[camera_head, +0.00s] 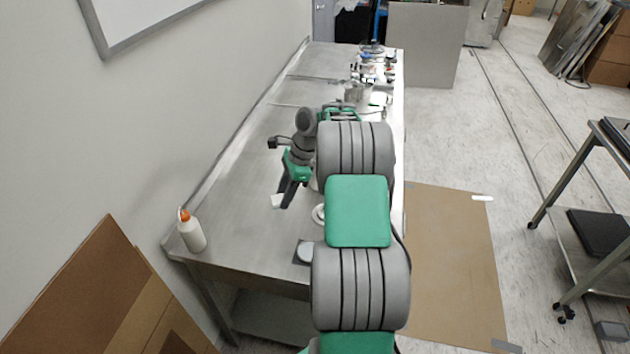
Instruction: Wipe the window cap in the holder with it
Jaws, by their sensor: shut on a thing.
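My gripper (282,199) is over the left part of the metal table, pointing down and to the left. It is shut on a small white wipe (277,202) that shows at its fingertips. A pale round cap (305,251), which looks like the window cap, sits in a dark square holder (299,260) at the table's near edge. My arm stands close to its right side and may hide part of it. The gripper is beyond the holder and apart from it. A white round thing (318,214) lies between them, partly hidden by my arm.
The metal table (235,185) is clear on its left side. A white bottle with an orange tip (190,232) stands at its near left corner. Several small items (372,65) crowd the far end. A wall borders the left; cardboard (450,260) lies on the floor at right.

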